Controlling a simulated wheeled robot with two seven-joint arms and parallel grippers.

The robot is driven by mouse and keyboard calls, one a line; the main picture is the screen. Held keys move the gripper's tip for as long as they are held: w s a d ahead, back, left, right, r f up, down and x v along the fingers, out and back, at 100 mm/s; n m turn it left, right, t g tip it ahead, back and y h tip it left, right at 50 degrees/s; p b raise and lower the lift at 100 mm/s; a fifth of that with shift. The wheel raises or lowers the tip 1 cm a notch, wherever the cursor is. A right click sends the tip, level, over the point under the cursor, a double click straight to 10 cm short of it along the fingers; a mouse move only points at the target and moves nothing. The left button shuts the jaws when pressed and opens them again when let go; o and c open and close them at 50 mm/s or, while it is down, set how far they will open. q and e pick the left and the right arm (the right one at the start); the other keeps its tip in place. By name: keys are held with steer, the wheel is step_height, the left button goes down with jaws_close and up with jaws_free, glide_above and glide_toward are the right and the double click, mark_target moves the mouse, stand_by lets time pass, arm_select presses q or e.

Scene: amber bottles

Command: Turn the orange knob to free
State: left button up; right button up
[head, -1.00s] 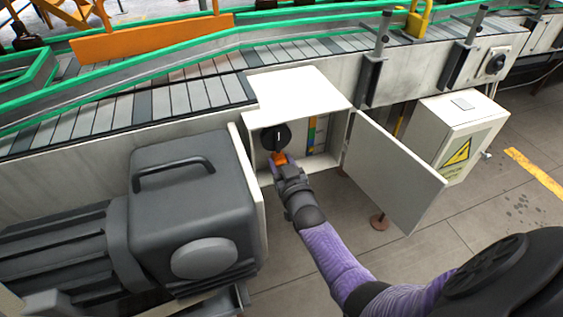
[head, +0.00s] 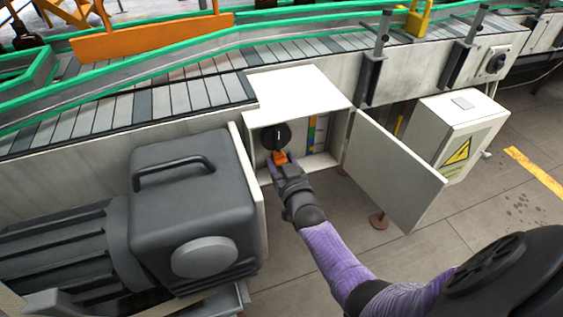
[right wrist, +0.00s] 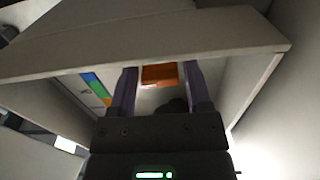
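The orange knob (head: 280,158) is inside the open white box, just below a round black dial (head: 274,135). In the right wrist view the orange knob (right wrist: 159,74) appears as a block between the two purple fingers. My right gripper (head: 282,164) reaches into the box at the knob. Its fingers (right wrist: 160,88) are apart, one on each side of the knob, with a narrow gap seen on both sides. Whether they touch it deeper in is hard to tell. My left gripper is not in view.
The white box (head: 300,90) has its door (head: 392,170) swung open to the right. A dark grey motor (head: 185,215) stands close on the left. A coloured strip (head: 312,132) is inside the box. A second white box (head: 455,130) with a yellow warning sign is farther right.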

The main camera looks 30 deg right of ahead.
steer(key=shift+s, duration=0.1)
steer(key=shift+s+a+r+p, duration=0.15)
steer(key=shift+s+p, duration=0.15)
steer(key=shift+s, duration=0.05)
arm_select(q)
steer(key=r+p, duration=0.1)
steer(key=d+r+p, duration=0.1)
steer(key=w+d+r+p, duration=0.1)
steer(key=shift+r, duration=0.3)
arm_select(e)
steer(key=v, duration=0.9)
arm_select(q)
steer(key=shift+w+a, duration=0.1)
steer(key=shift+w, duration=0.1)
